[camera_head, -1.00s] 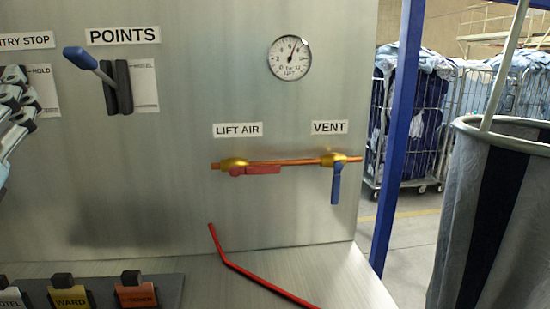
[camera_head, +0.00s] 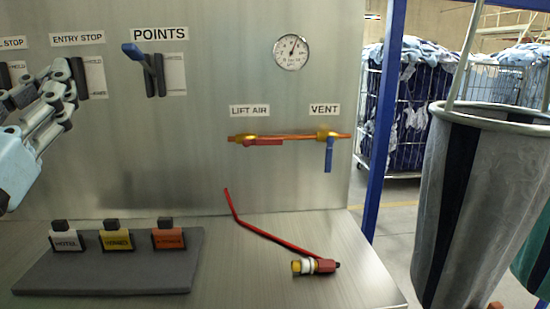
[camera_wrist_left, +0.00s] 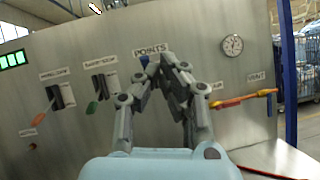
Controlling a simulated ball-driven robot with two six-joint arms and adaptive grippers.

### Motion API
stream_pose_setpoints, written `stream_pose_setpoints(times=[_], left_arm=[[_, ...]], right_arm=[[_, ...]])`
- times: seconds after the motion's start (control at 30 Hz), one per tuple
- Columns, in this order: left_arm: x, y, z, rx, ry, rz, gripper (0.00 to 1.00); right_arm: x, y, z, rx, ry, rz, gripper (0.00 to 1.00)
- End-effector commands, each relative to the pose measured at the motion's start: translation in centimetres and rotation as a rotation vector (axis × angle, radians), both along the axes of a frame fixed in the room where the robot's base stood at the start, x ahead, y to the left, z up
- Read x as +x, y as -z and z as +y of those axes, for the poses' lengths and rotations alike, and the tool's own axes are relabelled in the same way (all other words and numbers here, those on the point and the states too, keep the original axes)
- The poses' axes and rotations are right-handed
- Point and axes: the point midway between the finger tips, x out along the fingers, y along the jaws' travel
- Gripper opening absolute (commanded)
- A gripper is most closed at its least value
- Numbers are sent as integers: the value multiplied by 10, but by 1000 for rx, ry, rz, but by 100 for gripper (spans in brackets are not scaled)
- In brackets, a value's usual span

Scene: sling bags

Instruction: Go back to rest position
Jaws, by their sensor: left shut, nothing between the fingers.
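My left gripper (camera_head: 66,84) is at the left of the head view, in front of the steel panel (camera_head: 215,185) near the ENTRY STOP label. Its fingers are closed together and hold nothing. In the left wrist view the gripper (camera_wrist_left: 167,62) shows its fingertips together, overlapping the panel near the POINTS label. My right gripper is in neither view.
The panel has a blue-handled POINTS lever (camera_head: 133,51), a gauge (camera_head: 290,52), a red LIFT AIR handle (camera_head: 263,143) and a blue VENT handle (camera_head: 328,156). A tag block (camera_head: 110,277) and a red hose (camera_head: 265,234) lie below. A striped bag (camera_head: 475,190) hangs right.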

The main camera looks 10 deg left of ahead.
Motion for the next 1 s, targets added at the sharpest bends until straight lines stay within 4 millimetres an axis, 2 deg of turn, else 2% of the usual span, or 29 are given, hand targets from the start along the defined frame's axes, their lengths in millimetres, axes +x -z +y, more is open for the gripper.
stream_pose_setpoints(times=[0.17,0.37,0.47,0.57,0.6,0.7,0.8,0.9,1.0], left_arm=[[2,11,-28,252,6,53,0],[4,46,-72,704,22,137,0],[3,78,-93,1002,43,188,0],[-4,127,-109,1384,92,250,0],[-10,151,-112,1561,125,277,0],[-30,211,-106,1973,245,334,0],[-53,254,-89,2280,389,373,0],[-78,285,-69,2507,549,400,0],[-104,306,-48,2679,724,417,0]], right_arm=[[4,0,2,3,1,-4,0],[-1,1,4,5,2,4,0],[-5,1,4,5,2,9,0],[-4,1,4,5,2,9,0],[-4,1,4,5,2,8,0],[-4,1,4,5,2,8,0],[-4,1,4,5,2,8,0],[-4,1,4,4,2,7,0],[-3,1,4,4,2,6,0]])
